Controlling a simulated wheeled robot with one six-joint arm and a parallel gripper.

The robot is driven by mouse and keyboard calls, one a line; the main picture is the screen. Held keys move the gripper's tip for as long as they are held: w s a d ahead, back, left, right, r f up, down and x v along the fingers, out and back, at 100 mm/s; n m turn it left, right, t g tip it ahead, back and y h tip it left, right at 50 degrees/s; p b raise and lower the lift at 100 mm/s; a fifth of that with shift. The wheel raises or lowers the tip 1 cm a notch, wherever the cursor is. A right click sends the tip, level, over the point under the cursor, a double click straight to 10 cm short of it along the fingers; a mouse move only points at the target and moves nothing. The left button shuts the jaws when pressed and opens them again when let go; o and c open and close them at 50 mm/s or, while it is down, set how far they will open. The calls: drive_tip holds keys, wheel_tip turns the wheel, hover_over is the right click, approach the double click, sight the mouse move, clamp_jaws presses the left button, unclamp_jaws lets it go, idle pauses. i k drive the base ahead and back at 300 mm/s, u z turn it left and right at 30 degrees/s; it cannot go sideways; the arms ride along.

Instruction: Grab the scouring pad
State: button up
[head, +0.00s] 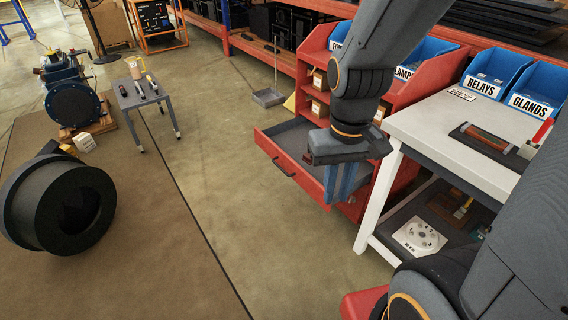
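I cannot make out a scouring pad for sure in the head view. My gripper (340,202) points down, with its two blue fingers at the right part of an open red drawer (284,176). The fingers are close together in this view, and I cannot tell whether they are open or shut. I see nothing between them. The visible part of the drawer's grey floor looks empty; my gripper and arm hide part of its right side.
A small grey table (143,97) holds several items. A black flanged cylinder (45,205) lies at left. The middle floor is clear.

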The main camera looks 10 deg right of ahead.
sight(306, 157)
drive_tip(key=z, duration=0.05)
drive_tip(key=k, duration=0.5)
drive_tip(key=z, duration=0.45)
drive_tip(key=i, duration=0.5)
drive_tip(key=u, duration=0.85)
drive_tip(key=k, duration=0.65)
drive_tip(key=u, duration=0.9)
drive_tip(key=i, duration=1.5)
drive_tip(key=z, duration=1.05)
drive_tip(key=i, duration=0.65)
drive_tip(key=z, duration=0.65)
